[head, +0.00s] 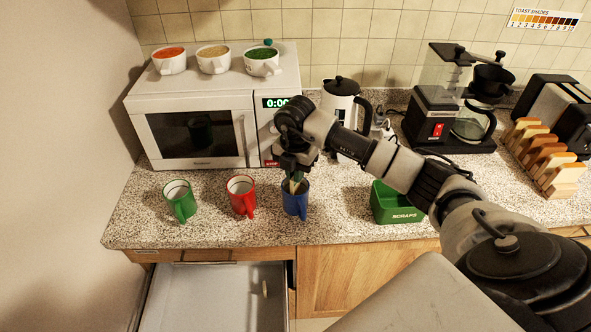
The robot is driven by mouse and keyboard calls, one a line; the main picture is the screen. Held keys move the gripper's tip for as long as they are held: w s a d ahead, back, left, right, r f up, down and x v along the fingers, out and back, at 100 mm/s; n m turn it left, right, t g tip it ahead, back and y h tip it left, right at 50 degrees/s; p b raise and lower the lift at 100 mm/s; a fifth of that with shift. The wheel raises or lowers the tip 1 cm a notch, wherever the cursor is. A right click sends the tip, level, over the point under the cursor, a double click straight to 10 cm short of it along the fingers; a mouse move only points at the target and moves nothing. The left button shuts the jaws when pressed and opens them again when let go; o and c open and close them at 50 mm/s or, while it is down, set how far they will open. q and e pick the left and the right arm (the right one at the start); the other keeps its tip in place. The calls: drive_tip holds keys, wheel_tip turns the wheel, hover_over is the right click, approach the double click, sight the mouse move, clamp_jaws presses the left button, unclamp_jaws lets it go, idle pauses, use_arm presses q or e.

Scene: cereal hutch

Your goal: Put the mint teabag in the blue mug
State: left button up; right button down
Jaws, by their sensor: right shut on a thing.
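The blue mug (295,204) stands upright on the speckled counter, at the right end of a row of mugs. My right gripper (295,178) points down right above its opening. It is shut on a small pale thing with some green, which looks like the mint teabag (294,186). The teabag's lower end is at the mug's rim; I cannot tell how far inside it reaches. The fingers hide part of the bag and the mug's far rim. My left gripper is not in view.
A red mug (242,195) and a green mug (180,201) stand to the left. A microwave (195,136) bears several cups behind. A green scraps bin (397,204) is to the right, near my right arm. An open drawer (213,300) is below the counter.

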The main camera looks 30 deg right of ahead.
drive_tip(key=shift+f, duration=0.4)
drive_tip(key=c, duration=1.1)
unclamp_jaws()
drive_tip(key=shift+r+b, duration=0.35)
drive_tip(key=shift+r, duration=0.15)
wheel_tip(320, 180, up, 10)
drive_tip(key=shift+f+b, duration=0.1)
drive_tip(key=shift+b, duration=1.1)
